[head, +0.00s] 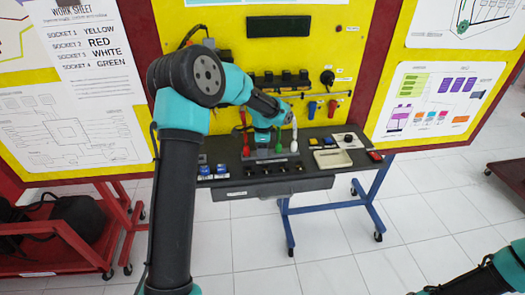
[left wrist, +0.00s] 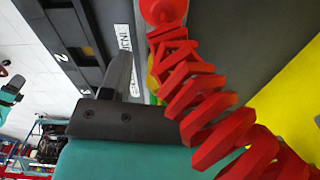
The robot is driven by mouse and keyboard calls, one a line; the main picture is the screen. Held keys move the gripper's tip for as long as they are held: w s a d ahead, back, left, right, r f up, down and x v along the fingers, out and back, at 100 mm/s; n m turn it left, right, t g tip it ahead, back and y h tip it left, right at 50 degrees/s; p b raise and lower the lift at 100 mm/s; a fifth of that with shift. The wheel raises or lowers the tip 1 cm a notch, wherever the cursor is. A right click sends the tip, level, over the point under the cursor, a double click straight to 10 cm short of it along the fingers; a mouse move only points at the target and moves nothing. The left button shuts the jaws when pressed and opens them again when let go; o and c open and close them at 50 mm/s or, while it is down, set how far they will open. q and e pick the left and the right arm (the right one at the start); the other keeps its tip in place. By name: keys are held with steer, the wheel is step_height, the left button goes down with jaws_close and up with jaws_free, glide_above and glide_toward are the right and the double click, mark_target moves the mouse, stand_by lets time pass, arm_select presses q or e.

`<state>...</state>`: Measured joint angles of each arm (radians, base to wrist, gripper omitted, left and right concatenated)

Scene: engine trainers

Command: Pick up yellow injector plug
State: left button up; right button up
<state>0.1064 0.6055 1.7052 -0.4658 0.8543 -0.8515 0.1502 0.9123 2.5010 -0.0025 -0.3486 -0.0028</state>
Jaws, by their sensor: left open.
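The yellow plug (left wrist: 151,82) shows only as a small yellow patch in the left wrist view, mostly hidden behind a red coiled plug lead (left wrist: 205,100). I cannot make it out in the head view, where my left gripper covers that part of the rack. My left gripper (head: 263,150) is open and low over the plug rack on the bench, among the plugs. One dark finger (left wrist: 119,75) shows in the wrist view, left of the yellow patch. I cannot tell whether it touches the plug.
Red (head: 243,122), green (head: 279,146) and white (head: 294,140) plugs stand close around my left gripper. A beige tray (head: 332,159) lies right of the rack on the dark bench (head: 232,181). The yellow panel rises behind. My right arm (head: 500,275) is at the lower right, clear of the bench.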

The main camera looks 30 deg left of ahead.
arm_select(q)
steer(key=c, duration=1)
steer(key=shift+r, duration=1.65)
steer(key=shift+s+d+r, duration=0.15)
steer(key=shift+s+r, duration=0.05)
steer(key=s+d+r, duration=0.1)
steer(key=s+d, duration=0.7)
steer(key=s, duration=0.5)
steer(key=shift+s+r, duration=0.15)
steer(key=w+a+r, duration=0.2)
steer(key=w+a, duration=0.1)
steer(key=a, duration=0.5)
steer(key=shift+w+r, duration=0.25)
steer(key=shift+w, duration=0.05)
